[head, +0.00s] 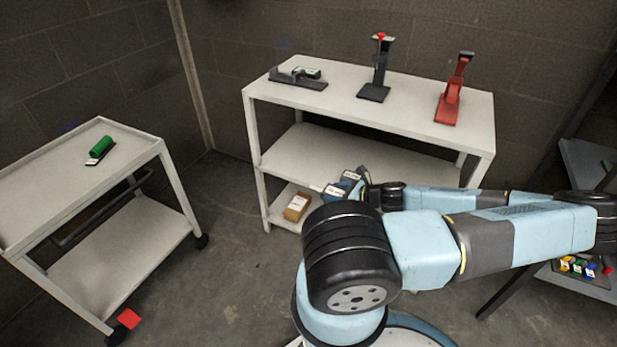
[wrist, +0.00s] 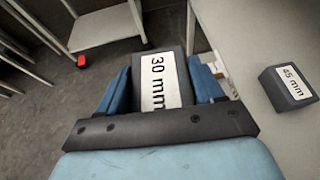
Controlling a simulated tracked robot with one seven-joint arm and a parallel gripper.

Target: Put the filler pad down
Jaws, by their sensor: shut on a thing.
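The filler pad, taken to be the dark grey block labelled "30 mm" (wrist: 159,80), is between the two blue fingers of my gripper (wrist: 160,90) in the wrist view. My gripper is shut on it, with the label facing the camera. In the head view my gripper (head: 352,188) is at the front of the white shelf unit (head: 268,135), around its lower shelves, partly hidden by my arm. The pad appears over or near the shelf's front edge in the wrist view. Whether its underside touches anything is hidden.
A dark block labelled "45 mm" (wrist: 289,87) lies on the shelf right of my gripper. A brown box (head: 297,207) sits on the lower shelf. The top shelf holds a black stand (head: 378,70), a red stand (head: 450,95) and a sander (head: 298,78). A white trolley (head: 130,255) stands left.

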